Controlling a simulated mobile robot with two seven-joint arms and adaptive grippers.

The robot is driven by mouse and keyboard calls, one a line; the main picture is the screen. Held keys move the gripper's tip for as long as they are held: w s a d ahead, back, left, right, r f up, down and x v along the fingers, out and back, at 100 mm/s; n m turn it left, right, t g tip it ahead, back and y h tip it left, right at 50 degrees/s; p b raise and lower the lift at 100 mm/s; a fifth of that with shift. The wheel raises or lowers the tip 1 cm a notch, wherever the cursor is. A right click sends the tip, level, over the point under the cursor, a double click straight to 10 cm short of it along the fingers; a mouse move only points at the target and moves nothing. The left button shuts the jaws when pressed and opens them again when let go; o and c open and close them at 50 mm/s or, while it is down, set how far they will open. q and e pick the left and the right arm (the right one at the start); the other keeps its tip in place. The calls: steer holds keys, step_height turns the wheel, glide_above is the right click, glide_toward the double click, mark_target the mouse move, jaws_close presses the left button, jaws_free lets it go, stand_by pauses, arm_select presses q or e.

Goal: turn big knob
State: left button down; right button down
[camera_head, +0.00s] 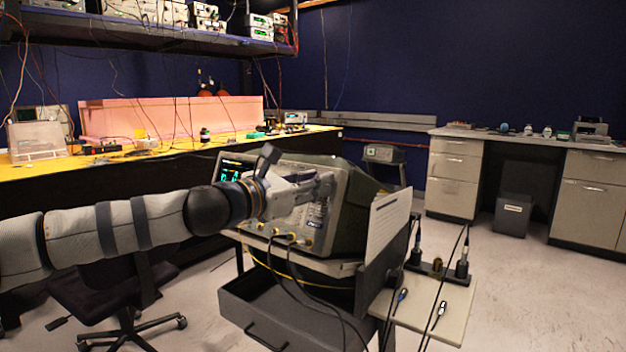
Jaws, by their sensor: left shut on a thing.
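An instrument (352,215) with a dark green case and a small lit screen (232,168) stands tilted on a cart in the middle of the view. My left arm comes in from the left across its front panel. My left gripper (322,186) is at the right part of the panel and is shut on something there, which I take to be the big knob. The gripper covers the knob, so its shape and turn position are hidden. My right gripper is not in view.
Cables hang from the panel's lower edge over the cart's open drawer (262,328). A side shelf (432,308) holds probes and small tools. A black chair (112,290) stands at lower left.

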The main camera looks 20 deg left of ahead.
arm_select(q)
steer(key=shift+w+a+r+m+g+h+p, duration=0.1)
steer(key=shift+m+g+h+p, duration=0.55)
steer(key=shift+m, duration=1.25)
steer(key=shift+a+r+m+g+h+p, duration=0.1)
steer(key=shift+m+g+h+p, duration=0.5)
steer(key=shift+m, duration=1.3)
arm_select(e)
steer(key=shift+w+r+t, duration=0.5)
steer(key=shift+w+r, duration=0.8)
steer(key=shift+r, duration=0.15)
arm_select(q)
steer(key=shift+f+g, duration=0.1)
steer(key=shift+g, duration=0.15)
steer(key=c, duration=1.3)
jaws_free()
steer(key=shift+c, duration=0.2)
steer(key=v, duration=1.2)
